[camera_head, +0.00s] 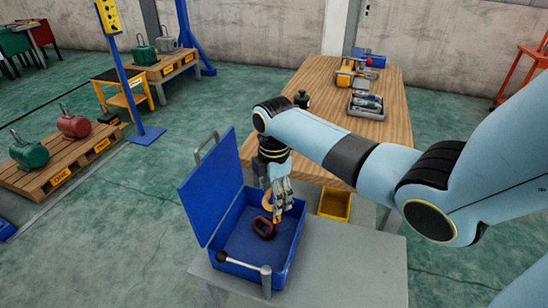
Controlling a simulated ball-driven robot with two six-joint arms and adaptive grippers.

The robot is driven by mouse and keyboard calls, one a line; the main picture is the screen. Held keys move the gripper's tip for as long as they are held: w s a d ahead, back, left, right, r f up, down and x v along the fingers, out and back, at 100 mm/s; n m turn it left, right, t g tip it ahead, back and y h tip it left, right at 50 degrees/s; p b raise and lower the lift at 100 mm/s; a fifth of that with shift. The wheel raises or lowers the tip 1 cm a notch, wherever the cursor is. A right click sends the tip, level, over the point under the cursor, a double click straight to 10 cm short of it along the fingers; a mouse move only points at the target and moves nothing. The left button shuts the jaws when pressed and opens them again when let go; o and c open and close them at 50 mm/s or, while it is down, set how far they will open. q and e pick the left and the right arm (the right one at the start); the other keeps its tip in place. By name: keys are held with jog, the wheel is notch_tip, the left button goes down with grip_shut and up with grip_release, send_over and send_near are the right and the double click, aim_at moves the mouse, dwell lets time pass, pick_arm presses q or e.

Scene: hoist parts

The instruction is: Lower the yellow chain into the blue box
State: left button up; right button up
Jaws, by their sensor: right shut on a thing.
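My right gripper (277,213) points down over the blue box (285,262), inside its right-hand part. It is shut on a yellow piece (267,200), seen as a curved link at the left side of the fingers. This looks like the yellow chain; most of it is hidden by the fingers. The box stands open on a grey table, its lid (210,190) raised at the left. A dark red link-shaped part (264,228) shows in the box just below and left of the fingertips. Whether it touches the yellow piece I cannot tell. My left gripper is not in view.
A metal lever with a black knob (222,257) lies along the box's front edge. The grey table (350,265) is clear to the right. Behind stands a wooden table (385,120) with a tool tray (366,106). A yellow bin (335,204) sits beyond the box.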

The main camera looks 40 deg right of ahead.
notch_tip(320, 180, down, 11)
jog(key=b, duration=0.7)
dwell(0.6)
jog(key=shift+r, duration=0.1)
jog(key=o, duration=1.8)
notch_tip(320, 180, up, 12)
